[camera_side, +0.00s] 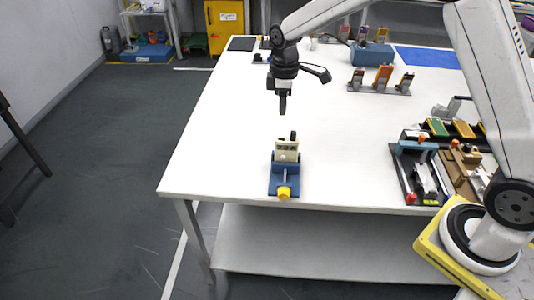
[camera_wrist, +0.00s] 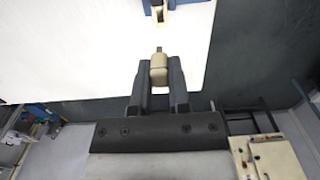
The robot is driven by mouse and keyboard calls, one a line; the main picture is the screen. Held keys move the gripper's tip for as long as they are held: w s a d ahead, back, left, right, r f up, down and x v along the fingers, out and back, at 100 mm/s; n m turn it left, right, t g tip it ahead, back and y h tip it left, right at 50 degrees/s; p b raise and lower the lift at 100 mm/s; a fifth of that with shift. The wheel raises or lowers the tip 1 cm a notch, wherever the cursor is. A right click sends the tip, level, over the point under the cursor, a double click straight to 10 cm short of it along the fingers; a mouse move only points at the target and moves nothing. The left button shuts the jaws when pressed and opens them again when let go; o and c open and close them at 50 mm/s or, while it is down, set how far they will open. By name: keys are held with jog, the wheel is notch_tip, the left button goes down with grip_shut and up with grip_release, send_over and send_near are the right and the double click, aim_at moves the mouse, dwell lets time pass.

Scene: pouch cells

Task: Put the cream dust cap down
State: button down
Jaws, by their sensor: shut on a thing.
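The cream dust cap (camera_wrist: 159,72) is between the two dark fingers of my gripper (camera_wrist: 159,68), which is shut on it, in the wrist view. A small darker tip sticks out beyond the cap. In the side view my gripper (camera_side: 282,104) points down, held above the white table near its left side. The cap cannot be made out there.
A blue fixture with a cream block and yellow knob (camera_side: 284,192) stands near the table's front edge, apart from my gripper. The white table (camera_side: 225,135) is clear around it. Several fixtures (camera_side: 425,170) crowd the right side; a stand with upright pieces (camera_side: 380,82) is farther back.

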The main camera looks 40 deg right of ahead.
jog(key=shift+r, duration=0.25)
dwell(0.3)
jog(key=s+a+f, duration=0.8)
jog(key=s, duration=0.2)
jog(key=shift+w+a+f, duration=0.5)
jog(key=shift+w+f, duration=1.05)
jog(key=shift+w, duration=0.65)
jog(key=shift+w+a+f, duration=0.45)
jog(key=shift+w+f, duration=1.15)
jog(key=shift+w, duration=0.6)
jog(key=shift+w+a+f, duration=0.5)
jog(key=shift+w+f, duration=1.05)
jog(key=shift+w, duration=0.65)
jog(key=shift+w+f, duration=0.25)
jog(key=shift+f, duration=1.55)
